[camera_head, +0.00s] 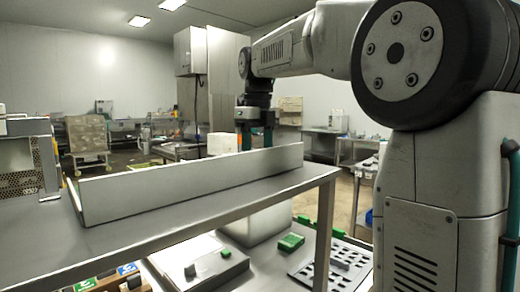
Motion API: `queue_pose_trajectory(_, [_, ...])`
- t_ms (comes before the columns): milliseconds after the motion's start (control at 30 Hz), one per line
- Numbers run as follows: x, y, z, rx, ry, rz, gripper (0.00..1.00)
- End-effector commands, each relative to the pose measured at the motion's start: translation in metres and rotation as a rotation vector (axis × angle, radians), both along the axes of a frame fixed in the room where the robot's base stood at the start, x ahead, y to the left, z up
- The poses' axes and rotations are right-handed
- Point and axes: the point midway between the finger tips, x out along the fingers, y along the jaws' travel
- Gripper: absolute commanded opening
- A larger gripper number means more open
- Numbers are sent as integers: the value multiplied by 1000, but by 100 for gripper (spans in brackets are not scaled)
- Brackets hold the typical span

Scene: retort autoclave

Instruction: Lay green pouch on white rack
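My gripper (256,140) hangs down past the far side of a long pale metal upstand. Its two fingers, with teal and orange parts, appear apart at the top. Their tips are hidden behind the upstand, so I cannot see whether they hold anything. A green flat block (291,242) lies on a lower surface under the table; I cannot tell if it is the green pouch. A pale slotted plate (330,266) lies to its right, well below my gripper; I cannot tell if it is the white rack.
The grey metal table (200,212) with the upstand (190,180) fills the foreground. A machine with perforated panels (22,158) stands at left. A cart (87,139) and a tall steel cabinet (190,52) stand behind.

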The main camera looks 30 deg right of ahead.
Motion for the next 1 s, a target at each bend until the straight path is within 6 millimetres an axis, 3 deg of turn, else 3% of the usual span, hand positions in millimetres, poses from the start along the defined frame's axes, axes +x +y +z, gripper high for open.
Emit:
queue_pose_trajectory(267, [0, 0, -3, 0, 1, 0, 26])
queue_pose_trajectory(300, [0, 0, -3, 0, 0, 0, 63])
queue_pose_trajectory(667, [0, 0, 1, 0, 0, 0, 63])
queue_pose_trajectory(767, [1, 0, 13, -1, -1, 0, 63])
queue_pose_trajectory(1000, [1, 0, 65, 0, -3, 0, 63])
